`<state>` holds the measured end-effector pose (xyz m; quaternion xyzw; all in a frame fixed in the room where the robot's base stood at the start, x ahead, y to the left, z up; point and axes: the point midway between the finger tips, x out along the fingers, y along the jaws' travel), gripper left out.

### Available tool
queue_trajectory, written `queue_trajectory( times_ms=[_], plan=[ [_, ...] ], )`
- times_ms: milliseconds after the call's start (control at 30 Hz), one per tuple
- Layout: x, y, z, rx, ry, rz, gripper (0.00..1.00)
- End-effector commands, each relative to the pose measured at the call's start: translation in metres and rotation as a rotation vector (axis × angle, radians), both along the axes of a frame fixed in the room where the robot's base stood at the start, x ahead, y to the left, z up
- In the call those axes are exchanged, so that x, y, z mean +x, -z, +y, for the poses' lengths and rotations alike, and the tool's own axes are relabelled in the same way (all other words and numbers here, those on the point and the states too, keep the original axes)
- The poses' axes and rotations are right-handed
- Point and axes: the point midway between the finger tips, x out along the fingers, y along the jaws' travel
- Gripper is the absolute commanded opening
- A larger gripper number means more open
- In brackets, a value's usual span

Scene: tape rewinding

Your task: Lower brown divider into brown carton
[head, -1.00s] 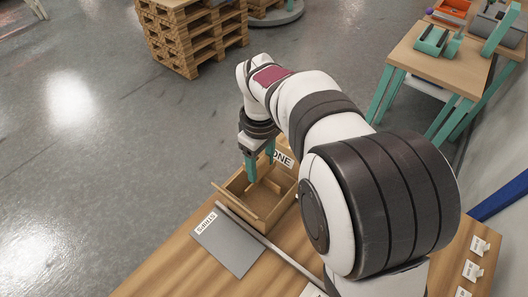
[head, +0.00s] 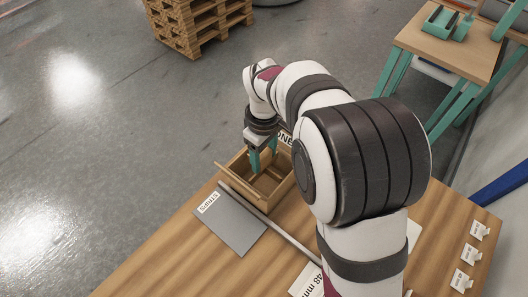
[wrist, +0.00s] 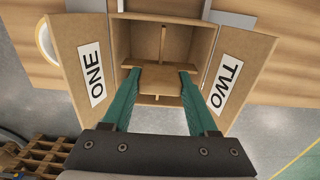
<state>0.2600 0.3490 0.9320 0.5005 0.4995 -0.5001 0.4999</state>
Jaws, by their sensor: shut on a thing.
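The brown carton (head: 233,182) stands open on the wooden table in the head view. In the wrist view its open flaps, marked ONE (wrist: 90,72) and TWO (wrist: 228,85), spread to either side of the carton mouth (wrist: 195,38). My gripper (wrist: 160,78) has its teal fingers shut on the brown divider (wrist: 160,76), a flat panel between the fingertips. The fingertips and divider are at the carton's opening, between its walls. My gripper (head: 263,160) also shows over the carton in the head view. The divider's lower edge and its depth inside are hidden.
A grey sheet labelled STRIPS (head: 232,226) and a long bar (head: 284,233) lie beside the carton. White labelled cards (head: 470,256) stand at the table's right. Bare tabletop (head: 180,255) lies front left. A pallet stack (head: 200,22) stands on the floor behind.

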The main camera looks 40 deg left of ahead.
Motion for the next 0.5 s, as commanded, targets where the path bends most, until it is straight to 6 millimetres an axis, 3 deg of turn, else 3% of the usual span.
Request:
queue_trajectory(
  times_ms=[500],
  plan=[
    [0.000,0.022,0.000,0.000,0.001,0.000,0.06]
  ],
)
